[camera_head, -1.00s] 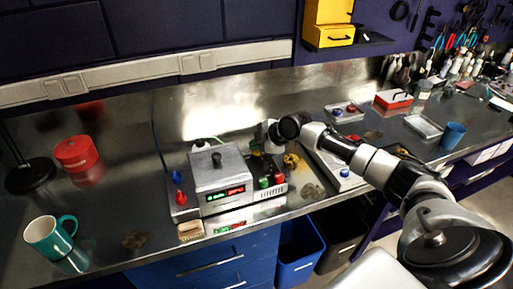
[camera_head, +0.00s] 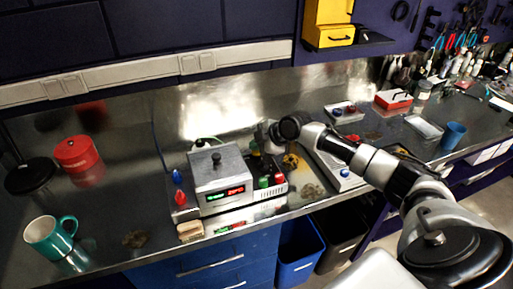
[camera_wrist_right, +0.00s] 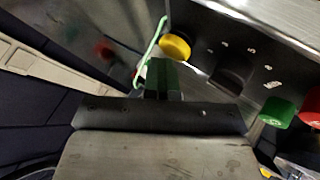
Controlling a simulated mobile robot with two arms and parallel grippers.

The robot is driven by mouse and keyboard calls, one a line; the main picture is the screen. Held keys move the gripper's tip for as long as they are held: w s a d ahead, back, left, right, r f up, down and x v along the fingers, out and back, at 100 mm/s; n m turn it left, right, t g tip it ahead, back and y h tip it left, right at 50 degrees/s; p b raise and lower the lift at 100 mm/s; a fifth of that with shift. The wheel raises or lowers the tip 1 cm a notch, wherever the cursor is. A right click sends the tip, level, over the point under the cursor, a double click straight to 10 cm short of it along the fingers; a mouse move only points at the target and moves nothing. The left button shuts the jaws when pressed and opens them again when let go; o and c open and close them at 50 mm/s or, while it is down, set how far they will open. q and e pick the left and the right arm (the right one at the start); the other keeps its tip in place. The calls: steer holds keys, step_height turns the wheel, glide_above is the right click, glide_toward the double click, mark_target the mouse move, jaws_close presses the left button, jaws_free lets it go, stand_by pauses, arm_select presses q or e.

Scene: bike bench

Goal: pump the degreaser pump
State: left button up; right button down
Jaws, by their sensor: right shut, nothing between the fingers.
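A grey box unit (camera_head: 217,174) with a dark knob on top and lit green and red displays stands on the steel bench. I cannot tell for sure which part is the degreaser pump. My right gripper (camera_head: 259,147) is shut and empty, behind and above the control unit. In the right wrist view its fingertips (camera_wrist_right: 163,78) are close to a yellow round button (camera_wrist_right: 175,47) on a dark panel; contact cannot be told. My left gripper is out of view.
A green cord (camera_wrist_right: 152,50) runs by the fingers in the wrist view. A small stand with blue and red knobs (camera_head: 179,190) is left of the box. A teal mug (camera_head: 50,238) and red tin (camera_head: 77,153) stand further left. The bench between is mostly clear.

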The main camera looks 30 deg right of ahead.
steer(key=shift+s+f, duration=0.1)
steer(key=shift+f, duration=0.2)
steer(key=shift+f+b, duration=0.3)
steer(key=shift+b, duration=0.15)
steer(key=shift+s, duration=0.15)
steer(key=shift+f, duration=0.15)
steer(key=shift+w+r+p, duration=0.2)
steer(key=shift+r+p, duration=0.5)
steer(key=shift+r, duration=0.25)
step_height(320, 180, up, 5)
steer(key=p, duration=0.3)
steer(key=shift+d, duration=0.1)
steer(key=shift+w, duration=0.1)
